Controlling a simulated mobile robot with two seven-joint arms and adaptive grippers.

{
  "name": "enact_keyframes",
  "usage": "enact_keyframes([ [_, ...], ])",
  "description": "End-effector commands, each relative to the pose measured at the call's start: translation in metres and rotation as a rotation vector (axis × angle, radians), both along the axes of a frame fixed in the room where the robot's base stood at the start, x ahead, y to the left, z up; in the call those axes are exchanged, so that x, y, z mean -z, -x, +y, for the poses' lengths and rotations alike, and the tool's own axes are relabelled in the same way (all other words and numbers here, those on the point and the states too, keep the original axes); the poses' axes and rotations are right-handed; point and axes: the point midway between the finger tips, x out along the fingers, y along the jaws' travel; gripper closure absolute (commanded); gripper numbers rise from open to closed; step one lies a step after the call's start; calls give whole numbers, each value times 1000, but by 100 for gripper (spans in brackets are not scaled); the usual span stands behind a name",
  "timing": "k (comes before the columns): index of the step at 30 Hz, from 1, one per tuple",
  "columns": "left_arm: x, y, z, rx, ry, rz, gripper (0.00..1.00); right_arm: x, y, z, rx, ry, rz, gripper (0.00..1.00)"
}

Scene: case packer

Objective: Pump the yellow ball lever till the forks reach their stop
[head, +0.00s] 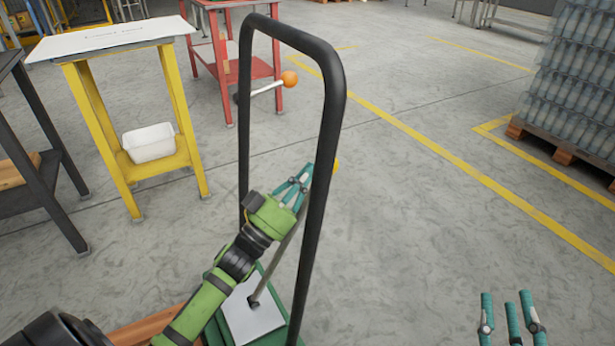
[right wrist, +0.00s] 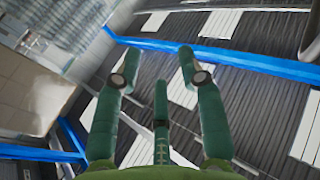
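The yellow ball (head: 336,165) shows only in part, behind the right post of a black tube frame (head: 327,150). Its grey lever rod (head: 281,254) rises slanting from a pale plate on a green base (head: 283,318). My left gripper (head: 306,173) is by the upper rod, just left of the ball. The post covers part of this spot, so I cannot tell whether its fingers grip anything. My right gripper (head: 510,300) is at the lower right, open and empty, pointing up; its spread fingers (right wrist: 160,62) show in the right wrist view. I cannot make out the forks.
A yellow stand (head: 180,100) with a white bin (head: 149,143) and a red table (head: 228,70) stand behind. A loaded pallet (head: 560,150) is at right. The floor between is clear.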

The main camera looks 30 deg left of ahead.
Motion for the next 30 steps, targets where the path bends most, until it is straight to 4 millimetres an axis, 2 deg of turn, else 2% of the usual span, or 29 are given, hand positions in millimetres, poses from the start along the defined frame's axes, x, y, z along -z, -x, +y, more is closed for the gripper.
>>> enact_keyframes([
  [6, 1, -4, -1, 1, -1, 0, 100, -8, 2, 2, -7, -11, -41, 60],
  [18, 1, -6, -3, 1, -3, 5, 100, -6, 1, 1, -5, -6, -22, 60],
  [23, 4, -14, -7, 1, -18, 28, 100, 16, -4, -5, 17, 25, 88, 60],
  [26, 9, -23, -12, 1, -34, 53, 100, 37, -6, -11, 36, 53, 201, 60],
  [30, 18, -41, -23, 1, -62, 103, 100, 78, -3, -25, 69, 104, 412, 60],
])
